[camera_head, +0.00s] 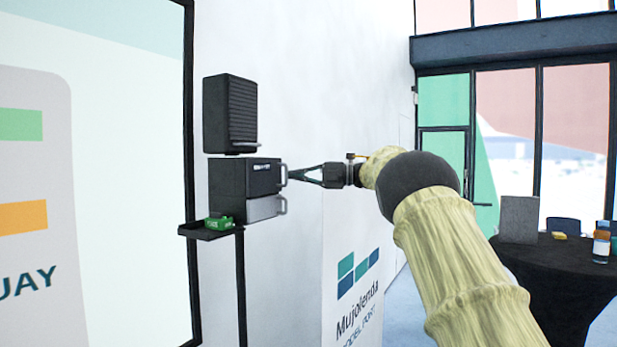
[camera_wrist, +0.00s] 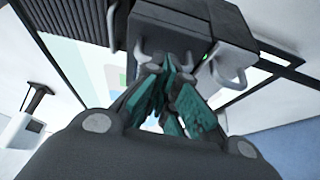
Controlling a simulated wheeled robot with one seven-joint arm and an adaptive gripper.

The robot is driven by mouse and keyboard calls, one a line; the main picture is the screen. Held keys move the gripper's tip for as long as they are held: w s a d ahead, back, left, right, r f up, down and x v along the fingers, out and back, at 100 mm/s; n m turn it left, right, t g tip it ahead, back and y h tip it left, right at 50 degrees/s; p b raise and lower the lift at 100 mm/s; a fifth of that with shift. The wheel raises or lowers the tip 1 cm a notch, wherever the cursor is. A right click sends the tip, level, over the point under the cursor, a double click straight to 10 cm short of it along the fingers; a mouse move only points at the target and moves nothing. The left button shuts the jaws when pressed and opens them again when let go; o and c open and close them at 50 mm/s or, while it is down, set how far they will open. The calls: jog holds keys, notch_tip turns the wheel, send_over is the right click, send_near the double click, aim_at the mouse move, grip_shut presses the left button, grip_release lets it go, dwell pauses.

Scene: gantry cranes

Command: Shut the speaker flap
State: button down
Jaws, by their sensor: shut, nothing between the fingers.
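The black speaker (camera_head: 230,113), with a ribbed face and a small light handle at its lower right, is mounted high by the wall. Whether its flap stands ajar is not clear. Below it is a black box (camera_head: 235,178) with a light handle on its right edge. My gripper (camera_head: 289,175) is shut and empty, its fingertips close to that handle and below the speaker; contact is unclear. In the wrist view the teal fingertips (camera_wrist: 183,75) sit before the black box (camera_wrist: 172,28), between two light handles, with the ribbed speaker (camera_wrist: 70,22) at upper left.
A grey drawer-like unit (camera_head: 265,208) with its own handle sits under the black box. A small black tray (camera_head: 203,233) holding a green object (camera_head: 218,223) juts out at lower left. A white printed stand (camera_head: 352,260) is below my arm. A round dark table (camera_head: 555,265) stands at right.

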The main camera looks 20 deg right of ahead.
jog(key=shift+s+b, duration=1.4)
jog(key=shift+s, duration=0.6)
jog(key=w+d, duration=0.4)
jog(key=d, duration=0.5)
jog(key=shift+d+p, duration=0.35)
jog(key=shift+p, duration=0.05)
